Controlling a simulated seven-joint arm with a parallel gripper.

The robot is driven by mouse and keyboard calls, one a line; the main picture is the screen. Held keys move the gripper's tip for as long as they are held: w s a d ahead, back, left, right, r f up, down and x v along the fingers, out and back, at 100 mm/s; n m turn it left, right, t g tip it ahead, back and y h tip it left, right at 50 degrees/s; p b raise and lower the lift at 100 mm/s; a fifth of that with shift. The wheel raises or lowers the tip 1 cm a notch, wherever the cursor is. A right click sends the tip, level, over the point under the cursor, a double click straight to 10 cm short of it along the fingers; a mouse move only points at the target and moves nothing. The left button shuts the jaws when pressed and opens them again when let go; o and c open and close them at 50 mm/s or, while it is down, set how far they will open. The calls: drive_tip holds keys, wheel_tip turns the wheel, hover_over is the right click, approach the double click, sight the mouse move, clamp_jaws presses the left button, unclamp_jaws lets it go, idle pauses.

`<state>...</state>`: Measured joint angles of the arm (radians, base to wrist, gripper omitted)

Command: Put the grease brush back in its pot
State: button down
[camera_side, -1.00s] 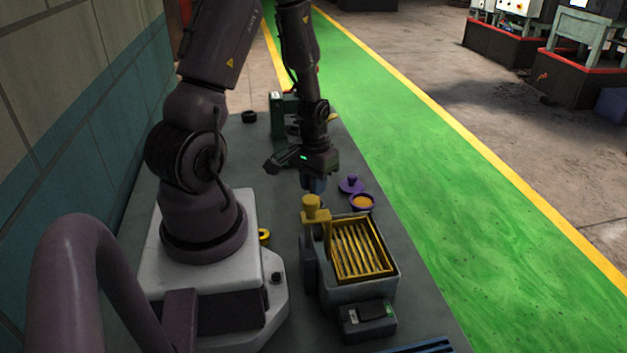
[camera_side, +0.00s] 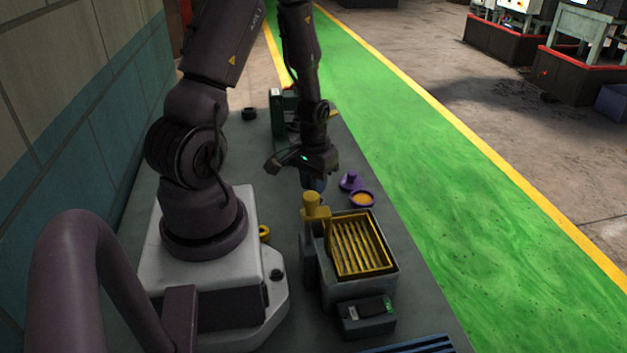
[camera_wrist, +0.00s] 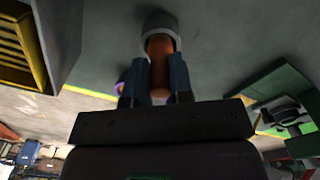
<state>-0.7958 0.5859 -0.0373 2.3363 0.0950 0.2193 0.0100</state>
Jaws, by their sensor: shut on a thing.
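My gripper (camera_wrist: 158,85) is shut on the brown-orange handle (camera_wrist: 158,62) of the grease brush in the wrist view. A grey round piece (camera_wrist: 158,24) surrounds the far end of the handle; I cannot tell whether it is part of the brush or a pot. In the side view my gripper (camera_side: 316,184) points down over the bench, just left of a purple pot (camera_side: 362,206) with orange contents. A purple lid-like piece with a knob (camera_side: 350,182) lies behind that pot. The brush is hidden in the side view.
A grey box with a yellow slatted rack (camera_side: 358,250) stands in front of my gripper, with a yellow knobbed post (camera_side: 312,208) at its left. A green fixture (camera_side: 278,115) stands behind.

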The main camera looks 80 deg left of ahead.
drive_tip(key=shift+f, duration=0.35)
idle(0.4)
drive_tip(key=c, duration=0.9)
unclamp_jaws()
wheel_tip(320, 180, up, 13)
